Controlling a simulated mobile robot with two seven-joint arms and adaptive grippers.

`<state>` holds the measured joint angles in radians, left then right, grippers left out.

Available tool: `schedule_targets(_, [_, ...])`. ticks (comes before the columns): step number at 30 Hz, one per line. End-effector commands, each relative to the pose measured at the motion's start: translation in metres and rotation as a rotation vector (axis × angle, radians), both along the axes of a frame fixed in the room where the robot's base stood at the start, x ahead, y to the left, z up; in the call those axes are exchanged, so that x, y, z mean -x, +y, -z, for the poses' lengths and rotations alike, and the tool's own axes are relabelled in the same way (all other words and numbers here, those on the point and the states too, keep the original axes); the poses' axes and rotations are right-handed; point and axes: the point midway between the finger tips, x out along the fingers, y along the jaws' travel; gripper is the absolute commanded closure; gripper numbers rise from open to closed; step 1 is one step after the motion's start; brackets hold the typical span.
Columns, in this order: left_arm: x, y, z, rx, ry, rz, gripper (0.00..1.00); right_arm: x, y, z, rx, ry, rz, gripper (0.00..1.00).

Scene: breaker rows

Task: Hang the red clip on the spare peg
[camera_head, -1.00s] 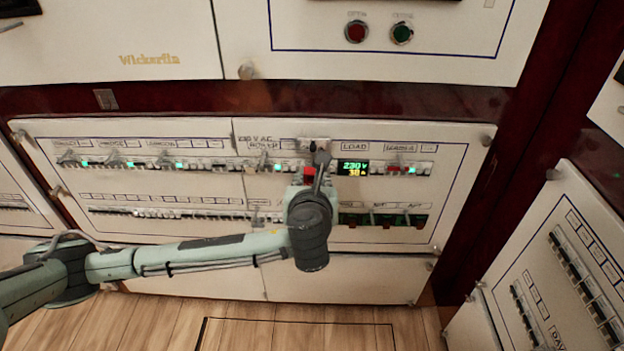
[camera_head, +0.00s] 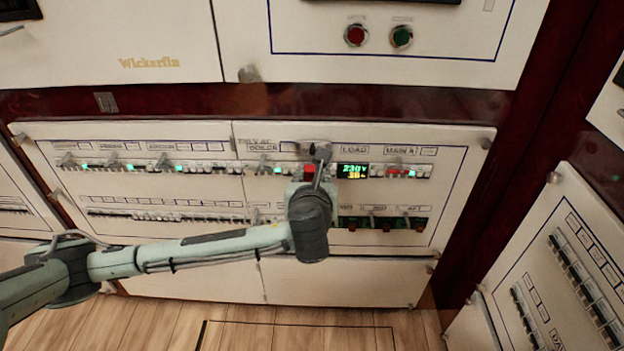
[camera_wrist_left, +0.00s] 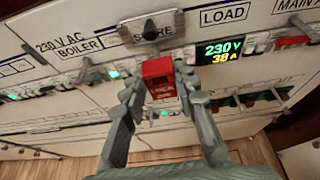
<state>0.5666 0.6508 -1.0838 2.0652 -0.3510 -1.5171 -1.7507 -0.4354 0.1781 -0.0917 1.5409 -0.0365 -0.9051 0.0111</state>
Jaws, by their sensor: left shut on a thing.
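The red clip (camera_wrist_left: 158,72) sits between the fingers of my left gripper (camera_wrist_left: 160,88) in the left wrist view, with lettering on its lower face. In the head view the clip (camera_head: 309,171) shows as a small red block beside my left gripper (camera_head: 317,168), which is shut on it. The spare peg (camera_wrist_left: 150,28) is on the grey plate marked SPARE, just above the clip in the wrist view. Its plate (camera_head: 316,146) also shows in the head view. Whether clip and peg touch, I cannot tell. My right gripper is not in view.
A lit display (camera_wrist_left: 221,50) reading 230 V and 38 A is right of the clip. The breaker row (camera_head: 205,167) runs left, with several grey levers. Another red part (camera_head: 393,171) is under MAIN A. A lower breaker row (camera_head: 170,214) lies beneath.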

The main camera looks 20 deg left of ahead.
Motion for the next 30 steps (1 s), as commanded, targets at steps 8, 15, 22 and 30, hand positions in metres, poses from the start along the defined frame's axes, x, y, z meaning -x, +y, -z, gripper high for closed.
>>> schedule_targets(8, [-0.007, 0.002, 0.000, -0.001, -0.001, -0.001, 0.98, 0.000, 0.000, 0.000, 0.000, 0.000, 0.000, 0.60])
schedule_targets(15, [-0.013, 0.004, 0.000, 0.000, 0.000, 0.000, 0.98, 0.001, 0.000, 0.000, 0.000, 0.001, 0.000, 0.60])
schedule_targets(22, [-0.018, 0.006, 0.000, 0.000, 0.000, -0.001, 0.98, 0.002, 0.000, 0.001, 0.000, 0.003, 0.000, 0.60])
schedule_targets(30, [-0.023, 0.007, 0.000, 0.000, 0.000, 0.001, 0.68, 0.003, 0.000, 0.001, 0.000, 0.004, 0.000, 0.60])
